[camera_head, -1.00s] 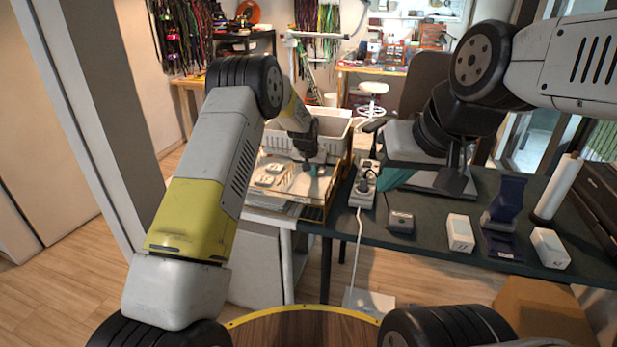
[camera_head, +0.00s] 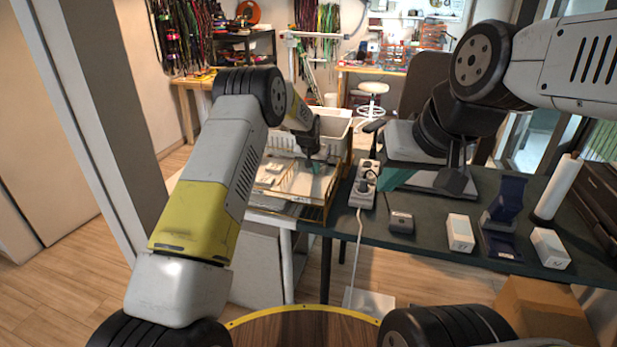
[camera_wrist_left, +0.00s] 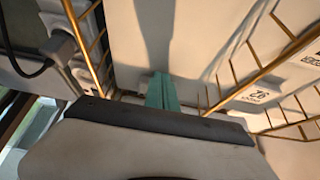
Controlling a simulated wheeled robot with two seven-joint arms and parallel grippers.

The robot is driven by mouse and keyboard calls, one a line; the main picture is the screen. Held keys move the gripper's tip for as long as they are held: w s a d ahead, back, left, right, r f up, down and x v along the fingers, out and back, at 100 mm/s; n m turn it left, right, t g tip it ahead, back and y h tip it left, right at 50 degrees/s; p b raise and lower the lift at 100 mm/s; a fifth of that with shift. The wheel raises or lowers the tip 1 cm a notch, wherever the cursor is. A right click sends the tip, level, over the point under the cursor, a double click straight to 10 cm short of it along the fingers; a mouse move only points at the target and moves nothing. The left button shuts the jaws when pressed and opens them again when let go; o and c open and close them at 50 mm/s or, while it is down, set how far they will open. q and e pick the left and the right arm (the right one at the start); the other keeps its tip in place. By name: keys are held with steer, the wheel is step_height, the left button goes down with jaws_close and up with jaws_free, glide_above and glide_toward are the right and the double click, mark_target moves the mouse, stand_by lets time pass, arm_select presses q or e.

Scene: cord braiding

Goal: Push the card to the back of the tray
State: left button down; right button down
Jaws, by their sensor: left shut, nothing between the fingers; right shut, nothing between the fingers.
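My left gripper (camera_head: 316,167) is shut and empty, reaching down into the tray over the card. In the left wrist view its teal fingers (camera_wrist_left: 161,92) are together against a broad pale surface, between gold rails (camera_wrist_left: 262,75). I cannot tell if they touch the card. My right gripper (camera_head: 393,179) is shut and empty over the dark table.
A white power strip (camera_head: 362,186) with a plug and cord stands just right of the tray. A white basket (camera_head: 335,128) is behind the tray. Flat white pieces (camera_head: 268,172) lie left of the card. Small boxes (camera_head: 460,233) stand on the dark table (camera_head: 425,243).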

arm_select(q)
steer(key=shift+w+d, duration=0.2)
steer(key=shift+w, duration=0.4)
steer(key=shift+r, duration=0.15)
steer(key=shift+v, duration=2.8)
steer(key=shift+s+a, duration=0.1)
steer(key=shift+s, duration=0.05)
